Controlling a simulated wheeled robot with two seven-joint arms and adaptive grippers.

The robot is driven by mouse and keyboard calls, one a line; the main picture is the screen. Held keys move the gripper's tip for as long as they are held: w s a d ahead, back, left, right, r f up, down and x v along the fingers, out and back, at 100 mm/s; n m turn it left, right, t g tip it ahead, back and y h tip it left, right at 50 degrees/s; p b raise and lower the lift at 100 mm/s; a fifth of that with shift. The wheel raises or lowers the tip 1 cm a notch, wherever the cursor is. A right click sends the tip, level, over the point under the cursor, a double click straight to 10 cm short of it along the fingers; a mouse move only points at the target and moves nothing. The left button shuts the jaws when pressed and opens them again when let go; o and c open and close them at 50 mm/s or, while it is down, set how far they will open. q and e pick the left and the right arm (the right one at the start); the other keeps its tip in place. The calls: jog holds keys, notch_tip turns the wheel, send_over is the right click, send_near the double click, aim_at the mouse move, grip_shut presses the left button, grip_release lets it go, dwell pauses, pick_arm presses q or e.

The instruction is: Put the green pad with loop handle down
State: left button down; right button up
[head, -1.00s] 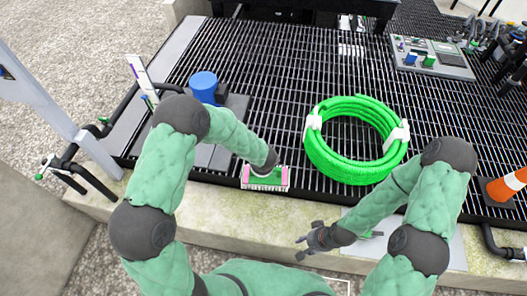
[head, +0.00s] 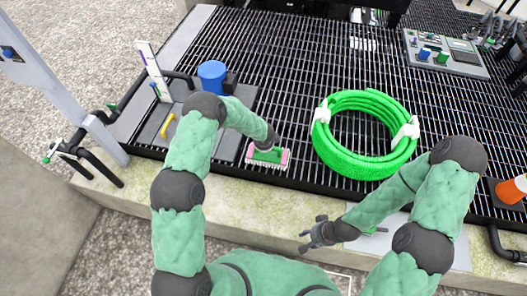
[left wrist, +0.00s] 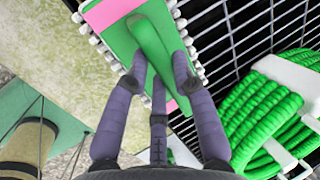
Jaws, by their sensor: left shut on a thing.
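The green pad with loop handle (head: 266,158) has pink ends and white bristles along its edges. In the head view it shows over the front edge strip of the dark grating (head: 300,60). My left gripper (head: 266,144) is shut on its handle from above. In the left wrist view, the fingers of the left gripper (left wrist: 158,75) close around the green loop handle (left wrist: 150,38). I cannot tell whether the pad touches the grating or hangs just above it. My right gripper (head: 304,234) is open and empty, in front of the pale concrete ledge (head: 240,195).
A coiled green hose (head: 365,166) with white straps lies on the grating, right of the pad. A blue cylinder (head: 212,74) and a yellow handle (head: 168,128) are to the left. A control panel (head: 445,55) stands at back right. An orange cone (head: 513,189) is at the right edge.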

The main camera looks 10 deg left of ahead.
pick_arm(q)
jog(key=shift+w+a+f, duration=0.3)
jog(key=shift+w+f, duration=0.35)
jog(key=shift+f, duration=0.2)
jog(key=shift+f+b, duration=0.75)
jog(key=shift+f, duration=0.7)
jog(key=shift+f, duration=0.1)
jog(key=c, duration=1)
grip_release()
